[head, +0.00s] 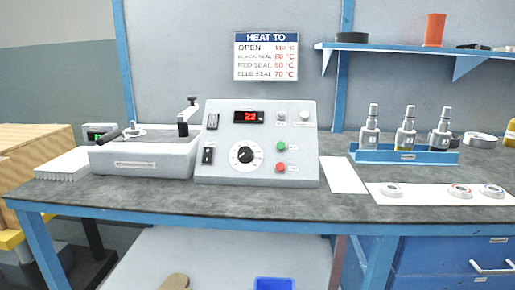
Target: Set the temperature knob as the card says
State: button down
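The temperature knob (245,155) is a black knob on a white dial, low on the front of the grey control box (300,150). Its pointer setting is too small to read. The red display (249,117) above it reads 22. The card (266,56) on the back wall is headed HEAT TO. It lists OPEN, BLACK SEAL, RED SEAL and BLUE SEAL with red temperatures; blue looks like 70 °C, open like 110 °C, and the middle two are blurred. My gripper is not in view.
Switches, a green button (281,147) and a red button (280,168) surround the knob. A grey crank unit (145,155) stands left. Right are a blue rack (375,154) of bottles and several round seals on a white mat (425,199). The bench front is clear.

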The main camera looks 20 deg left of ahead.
aim_at(246, 154)
jog(key=u, duration=1.75)
